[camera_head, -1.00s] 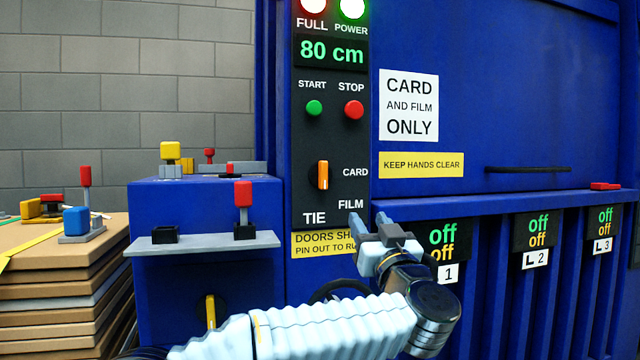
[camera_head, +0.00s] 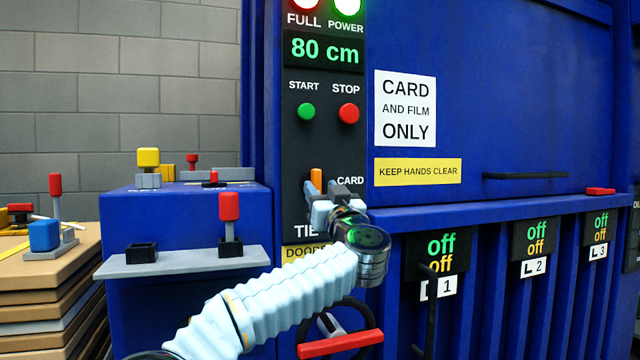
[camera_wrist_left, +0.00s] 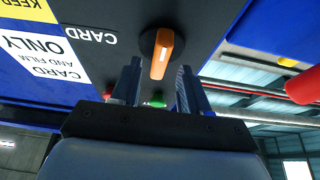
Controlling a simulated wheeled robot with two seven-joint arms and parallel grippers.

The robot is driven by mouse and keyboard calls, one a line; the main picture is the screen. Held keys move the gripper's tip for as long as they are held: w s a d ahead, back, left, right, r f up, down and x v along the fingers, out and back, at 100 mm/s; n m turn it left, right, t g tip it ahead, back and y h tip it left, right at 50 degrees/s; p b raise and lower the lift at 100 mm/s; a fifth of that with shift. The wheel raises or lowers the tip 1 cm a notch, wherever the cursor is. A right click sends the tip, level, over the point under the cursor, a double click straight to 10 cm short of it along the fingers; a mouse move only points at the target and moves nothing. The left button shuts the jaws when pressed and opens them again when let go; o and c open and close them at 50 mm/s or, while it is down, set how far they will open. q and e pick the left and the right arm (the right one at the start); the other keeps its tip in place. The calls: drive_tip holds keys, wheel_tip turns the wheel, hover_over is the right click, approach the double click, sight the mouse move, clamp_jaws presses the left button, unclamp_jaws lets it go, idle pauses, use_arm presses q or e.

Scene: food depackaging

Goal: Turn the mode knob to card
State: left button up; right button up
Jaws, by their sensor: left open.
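The mode knob (camera_head: 316,175) is an orange bar on the dark panel, standing about vertical, left of the CARD label (camera_head: 350,181). In the left wrist view the knob (camera_wrist_left: 162,52) sits on a round black base, with a white mark on it. My left gripper (camera_head: 322,190) is open just in front of the knob and hides its lower part and the FILM label. In the left wrist view my left gripper's fingers (camera_wrist_left: 158,88) lie to either side of the knob's line, with a gap on both sides. I cannot tell how deep they reach. My right gripper is not in view.
Green START (camera_head: 306,111) and red STOP (camera_head: 348,112) buttons sit above the knob. A grey shelf (camera_head: 180,263) with a red-topped lever (camera_head: 229,208) stands to the left. A red handle (camera_head: 340,343) is below my arm. Stacked boards (camera_head: 50,290) lie at far left.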

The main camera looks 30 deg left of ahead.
use_arm(q)
drive_tip(key=shift+x, duration=0.95)
drive_tip(key=shift+c, duration=0.3)
clamp_jaws()
